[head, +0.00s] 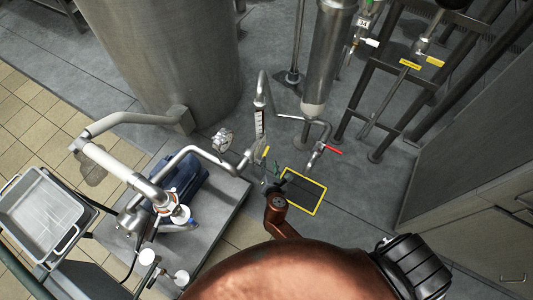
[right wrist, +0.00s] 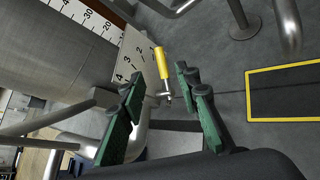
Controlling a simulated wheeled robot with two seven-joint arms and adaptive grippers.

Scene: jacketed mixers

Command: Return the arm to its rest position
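My right gripper (head: 274,176) is small and partly hidden by its wrist in the head view, low in the middle near the pipework. In the right wrist view its green-padded fingers (right wrist: 160,92) are spread apart with nothing held between them. The same yellow handle (head: 265,152) shows just above the gripper in the head view. My copper-coloured arm fills the bottom of the head view. My left gripper is not in view.
A pipe with a scale (head: 259,122) and a round gauge (head: 222,140) stand close by. A red-handled valve (head: 333,149) is to the right. A yellow-edged dark floor plate (head: 304,191) lies beside the gripper. A blue pump (head: 183,182) is left.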

